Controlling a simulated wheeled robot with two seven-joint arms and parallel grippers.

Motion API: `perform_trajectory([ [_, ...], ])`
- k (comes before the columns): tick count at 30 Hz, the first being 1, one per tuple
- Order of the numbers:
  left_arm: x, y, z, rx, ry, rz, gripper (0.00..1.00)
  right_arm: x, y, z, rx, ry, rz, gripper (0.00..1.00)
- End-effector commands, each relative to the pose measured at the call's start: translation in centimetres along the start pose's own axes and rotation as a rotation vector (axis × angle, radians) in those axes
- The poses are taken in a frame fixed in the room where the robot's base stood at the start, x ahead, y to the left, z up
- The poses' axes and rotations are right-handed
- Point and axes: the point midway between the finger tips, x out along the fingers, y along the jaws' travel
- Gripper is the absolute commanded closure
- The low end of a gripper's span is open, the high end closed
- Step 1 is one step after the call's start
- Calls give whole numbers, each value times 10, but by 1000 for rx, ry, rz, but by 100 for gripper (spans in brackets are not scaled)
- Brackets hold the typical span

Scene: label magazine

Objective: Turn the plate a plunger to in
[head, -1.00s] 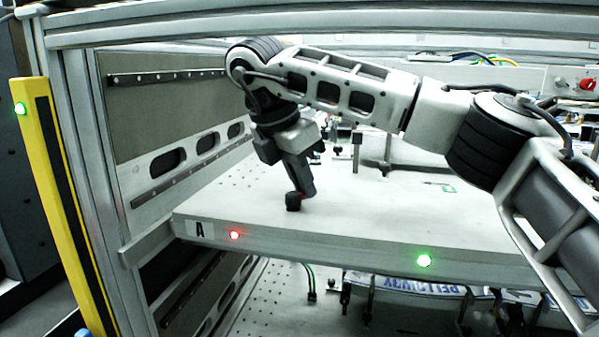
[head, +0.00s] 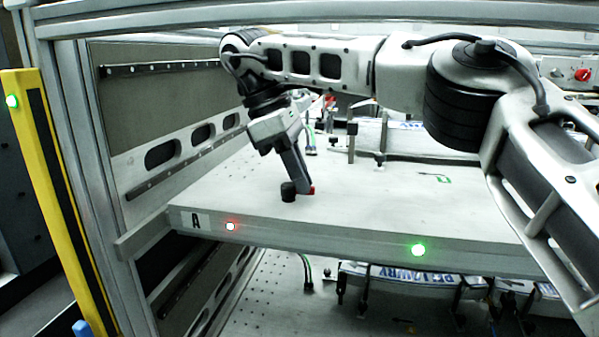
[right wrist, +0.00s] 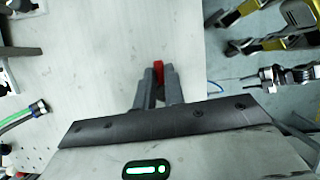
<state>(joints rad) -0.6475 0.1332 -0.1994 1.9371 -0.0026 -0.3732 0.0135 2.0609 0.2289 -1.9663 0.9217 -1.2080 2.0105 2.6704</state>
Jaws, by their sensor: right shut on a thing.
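Plate A (head: 370,205), marked with a letter A, is the pale flat plate on the frame. In the right wrist view the red part (right wrist: 158,68) sits between the two grey fingertips (right wrist: 158,84). The fingers hide part of the plunger. My left gripper is in neither view.
Posts and clamps (head: 352,140) stand toward the back. A lower level with label stacks (head: 400,278) lies beneath. A yellow post (head: 40,190) stands left.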

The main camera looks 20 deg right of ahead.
Motion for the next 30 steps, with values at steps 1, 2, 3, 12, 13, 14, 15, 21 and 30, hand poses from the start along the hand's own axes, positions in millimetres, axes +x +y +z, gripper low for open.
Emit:
perform_trajectory([
  [1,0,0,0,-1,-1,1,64,-2,0,0,21,4,-3,100],
  [2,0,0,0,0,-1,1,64,-2,0,1,30,4,-7,100],
  [3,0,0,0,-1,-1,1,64,-2,0,0,41,5,-12,100],
  [12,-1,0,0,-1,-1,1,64,-2,-1,0,81,6,-29,100],
  [13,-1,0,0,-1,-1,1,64,-2,-1,0,82,6,-29,100],
  [14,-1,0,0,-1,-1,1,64,-2,-1,0,82,6,-29,100],
  [15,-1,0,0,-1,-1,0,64,-2,-1,0,82,6,-30,100],
  [21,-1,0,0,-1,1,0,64,-2,-1,0,82,6,-29,100],
  [30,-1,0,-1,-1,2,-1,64,-1,-1,0,79,3,-31,67],
])
